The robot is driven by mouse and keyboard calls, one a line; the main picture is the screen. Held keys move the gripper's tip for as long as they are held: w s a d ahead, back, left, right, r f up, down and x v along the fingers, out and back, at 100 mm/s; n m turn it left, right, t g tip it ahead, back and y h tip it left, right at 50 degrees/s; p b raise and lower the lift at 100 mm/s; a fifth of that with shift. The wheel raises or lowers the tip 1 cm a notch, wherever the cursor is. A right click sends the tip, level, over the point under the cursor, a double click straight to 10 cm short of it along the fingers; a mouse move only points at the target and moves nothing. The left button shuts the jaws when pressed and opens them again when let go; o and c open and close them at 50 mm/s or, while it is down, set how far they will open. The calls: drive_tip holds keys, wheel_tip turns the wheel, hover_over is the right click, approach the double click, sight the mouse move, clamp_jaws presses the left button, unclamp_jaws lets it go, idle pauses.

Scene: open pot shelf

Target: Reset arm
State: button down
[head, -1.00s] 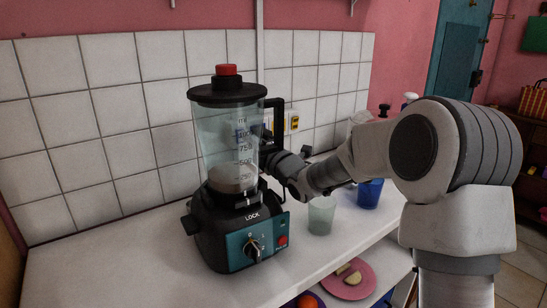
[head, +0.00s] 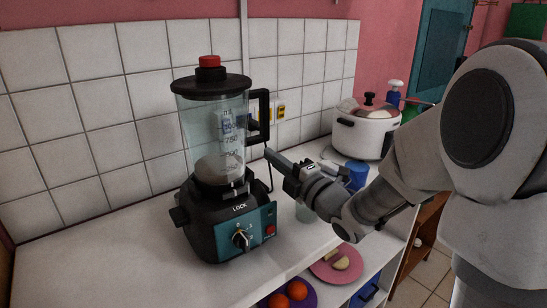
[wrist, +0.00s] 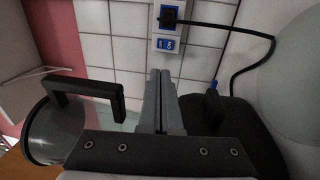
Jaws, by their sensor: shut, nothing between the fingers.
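My gripper (head: 270,153) is shut and empty, just to the right of the blender (head: 213,105) in the head view. The blender has a clear jug, a black lid with a red cap, and a black and teal base. My fingers point toward the jug's black handle; I cannot tell whether they touch it. In the wrist view my closed fingers (wrist: 160,90) point toward the tiled wall, with a black handle (wrist: 85,90) to the left. My arm comes in from the right in the head view and hides part of the counter.
The white counter (head: 100,250) is bare at left. A white pot (head: 362,135) and a blue cup (head: 357,172) stand right of the blender. A pink plate (head: 330,270) with food and a purple plate with oranges (head: 297,290) are below. A wall outlet (wrist: 167,44) has a black cord.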

idle(0.3)
drive_tip(key=s+d+m+g+h, duration=0.4)
drive_tip(key=s+d+m+h, duration=0.65)
drive_tip(key=m, duration=0.45)
drive_tip(key=s+f+m+g, duration=0.2)
drive_tip(key=s+m, duration=0.1)
drive_tip(key=s, duration=0.4)
drive_tip(key=s+a+f+m+g, duration=0.1)
drive_tip(key=s+m+g, duration=0.1)
drive_tip(key=s+m, duration=0.3)
drive_tip(key=s+f+m+g, duration=0.2)
drive_tip(key=s, duration=0.6)
wheel_tip(320, 180, up, 20)
drive_tip(key=w+p, duration=0.1)
drive_tip(key=p, duration=1.9)
drive_tip(key=shift+r, duration=0.2)
drive_tip(key=c, duration=1.6)
unclamp_jaws()
